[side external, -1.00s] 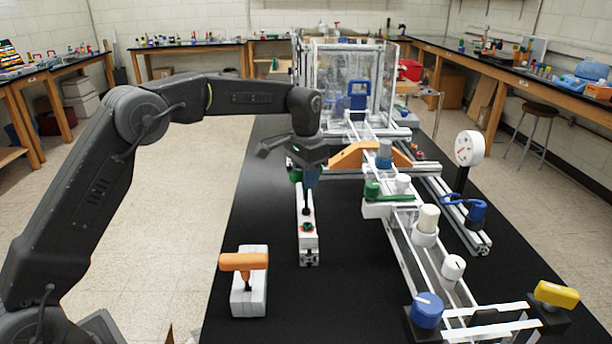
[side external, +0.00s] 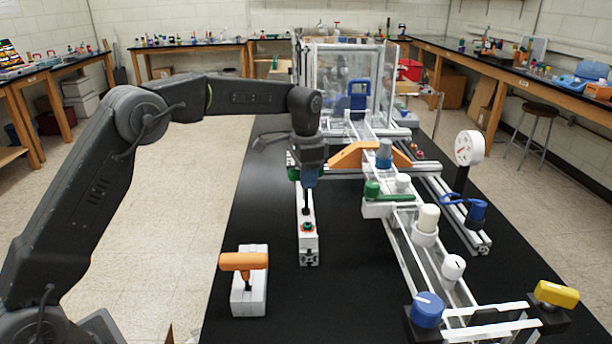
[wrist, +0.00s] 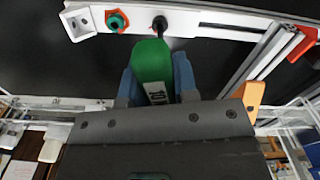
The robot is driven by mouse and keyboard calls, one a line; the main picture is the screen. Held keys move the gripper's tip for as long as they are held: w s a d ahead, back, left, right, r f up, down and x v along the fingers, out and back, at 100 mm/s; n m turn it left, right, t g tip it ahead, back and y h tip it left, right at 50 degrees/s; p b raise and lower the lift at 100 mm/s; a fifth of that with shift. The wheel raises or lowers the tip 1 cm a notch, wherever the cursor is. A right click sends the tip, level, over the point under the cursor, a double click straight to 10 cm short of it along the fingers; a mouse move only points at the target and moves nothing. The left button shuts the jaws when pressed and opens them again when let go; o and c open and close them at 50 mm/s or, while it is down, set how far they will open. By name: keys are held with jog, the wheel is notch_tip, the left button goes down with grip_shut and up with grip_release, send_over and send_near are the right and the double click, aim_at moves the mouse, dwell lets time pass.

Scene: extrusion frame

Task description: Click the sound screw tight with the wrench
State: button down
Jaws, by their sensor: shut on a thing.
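My gripper (side external: 308,178) points down above the white extrusion rail (side external: 308,248) in the middle of the black table. In the wrist view its blue fingers (wrist: 157,84) are shut on the green wrench (wrist: 152,62), which has a white label. In the side view a dark upright shaft (side external: 306,204) stands between the gripper and the rail; I cannot tell whether it has seated on a screw. A black round screw head (wrist: 160,22) shows beyond the wrench. Beside it on the rail is a green hex head in a red ring (wrist: 117,20), also in the side view (side external: 307,227).
An orange T-handled tool (side external: 243,262) stands on a white block at the front left. A frame with knobs, a blue cap (side external: 427,310) and a dial gauge (side external: 469,148) fills the right.

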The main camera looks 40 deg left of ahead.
jog(key=shift+f+m, duration=0.15)
jog(key=shift+m, duration=0.35)
jog(key=shift+m, duration=0.7)
jog(key=shift+m, duration=0.8)
jog(key=shift+m, duration=0.7)
